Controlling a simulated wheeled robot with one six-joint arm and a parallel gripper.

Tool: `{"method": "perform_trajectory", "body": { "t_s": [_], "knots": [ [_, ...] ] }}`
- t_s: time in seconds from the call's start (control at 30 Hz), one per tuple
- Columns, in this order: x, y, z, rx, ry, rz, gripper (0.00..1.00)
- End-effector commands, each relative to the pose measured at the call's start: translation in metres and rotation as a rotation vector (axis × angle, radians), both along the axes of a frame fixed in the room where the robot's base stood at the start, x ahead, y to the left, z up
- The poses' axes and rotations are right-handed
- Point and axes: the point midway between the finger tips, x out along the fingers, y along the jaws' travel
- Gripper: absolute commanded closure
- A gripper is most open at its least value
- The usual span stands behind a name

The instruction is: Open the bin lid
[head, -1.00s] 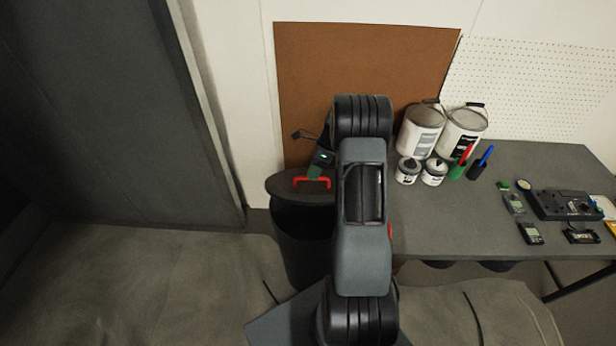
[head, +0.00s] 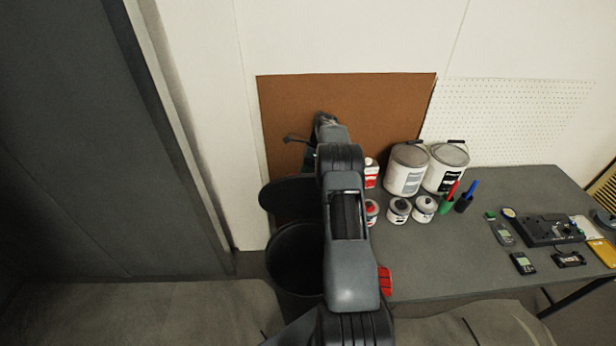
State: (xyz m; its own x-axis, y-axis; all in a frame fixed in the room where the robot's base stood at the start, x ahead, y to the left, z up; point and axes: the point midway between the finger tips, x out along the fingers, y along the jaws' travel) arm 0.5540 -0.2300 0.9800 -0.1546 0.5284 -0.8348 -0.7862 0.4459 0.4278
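The bin (head: 298,262) is a dark round bin on the floor, left of the table. Its mouth is uncovered and I see into its dark inside. The dark lid (head: 284,195) stands raised at the back of the bin, tilted up in front of the brown board. The lid's red handle is not visible now. My gripper (head: 313,150) is behind and above the lid, mostly hidden by my own arm. Its fingers cannot be made out, nor whether it touches the lid.
The grey table (head: 450,263) is to the right. It holds paint cans (head: 407,170), small tins (head: 399,210), markers (head: 465,197) and electronic parts (head: 552,230). A brown board (head: 290,95) leans on the wall behind the bin. A dark panel (head: 60,150) stands at the left.

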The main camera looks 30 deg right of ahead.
Motion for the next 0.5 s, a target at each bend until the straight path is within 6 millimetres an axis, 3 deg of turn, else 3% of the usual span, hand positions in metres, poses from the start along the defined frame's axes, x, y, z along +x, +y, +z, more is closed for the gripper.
{"method": "perform_trajectory", "body": {
  "t_s": [0.03, 0.5],
  "knots": [
    [0.0008, 0.0001, -0.0108, 0.004, 0.011, 0.003, 1.00],
    [0.0083, -0.0070, -0.0120, 0.006, 0.017, 0.000, 1.00]
  ]
}}
